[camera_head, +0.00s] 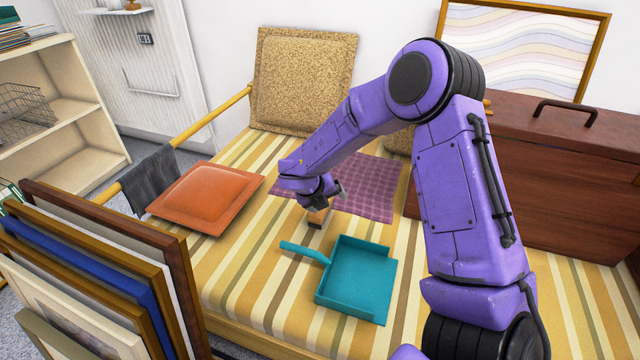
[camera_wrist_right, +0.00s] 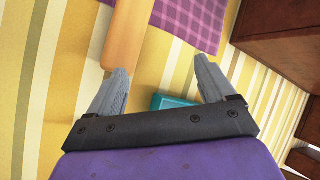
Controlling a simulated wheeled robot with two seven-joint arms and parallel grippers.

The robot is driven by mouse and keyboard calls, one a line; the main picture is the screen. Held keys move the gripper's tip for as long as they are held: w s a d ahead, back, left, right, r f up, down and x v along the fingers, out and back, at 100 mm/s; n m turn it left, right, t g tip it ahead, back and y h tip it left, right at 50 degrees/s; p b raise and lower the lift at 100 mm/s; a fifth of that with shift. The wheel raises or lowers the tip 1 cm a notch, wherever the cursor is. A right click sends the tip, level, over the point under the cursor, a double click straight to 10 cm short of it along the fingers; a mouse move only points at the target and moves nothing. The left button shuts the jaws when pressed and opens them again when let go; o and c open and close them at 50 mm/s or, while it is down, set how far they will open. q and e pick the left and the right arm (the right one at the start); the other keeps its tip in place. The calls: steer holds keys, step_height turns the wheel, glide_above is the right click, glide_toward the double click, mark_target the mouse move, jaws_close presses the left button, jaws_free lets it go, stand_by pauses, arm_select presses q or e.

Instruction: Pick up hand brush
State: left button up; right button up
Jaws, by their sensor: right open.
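The hand brush (camera_head: 317,216) lies on the striped bed cover, mostly hidden under my right gripper in the head view. In the right wrist view its pale wooden body (camera_wrist_right: 128,30) shows ahead of the left-hand finger, not centred between the fingers. My right gripper (camera_head: 328,197) is above the brush, pointing down. Its two fingers (camera_wrist_right: 160,63) are spread apart with nothing between them. Whether a finger touches the brush cannot be told. My left gripper is not in view.
A teal dustpan (camera_head: 352,284) lies just in front of the brush. A purple checked cloth (camera_head: 368,190) lies behind it. An orange cushion (camera_head: 208,195) is at left, a brown chest (camera_head: 560,180) at right. Framed prints (camera_head: 100,285) stand at front left.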

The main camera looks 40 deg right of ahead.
steer(key=w+m+y+b, duration=0.1)
steer(key=m, duration=0.1)
steer(key=w+r+m+y, duration=0.1)
steer(key=m, duration=0.1)
steer(key=w+m+t+b, duration=0.1)
steer(key=w+m, duration=0.1)
steer(key=shift+a+r+m+y+b, duration=0.1)
steer(key=shift+r+m+y+b, duration=0.1)
steer(key=shift+m+y+b, duration=0.15)
steer(key=shift+f, duration=0.2)
steer(key=b+x, duration=0.4)
steer(key=x, duration=0.5)
steer(key=shift+w+f, duration=0.1)
steer(key=shift+f, duration=0.15)
steer(key=shift+w+d+f, duration=0.1)
steer(key=shift+d+f, duration=0.05)
steer(key=shift+d, duration=0.1)
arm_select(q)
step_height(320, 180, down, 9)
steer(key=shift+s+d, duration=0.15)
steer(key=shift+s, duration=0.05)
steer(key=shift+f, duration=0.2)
arm_select(e)
steer(key=shift+f, duration=0.1)
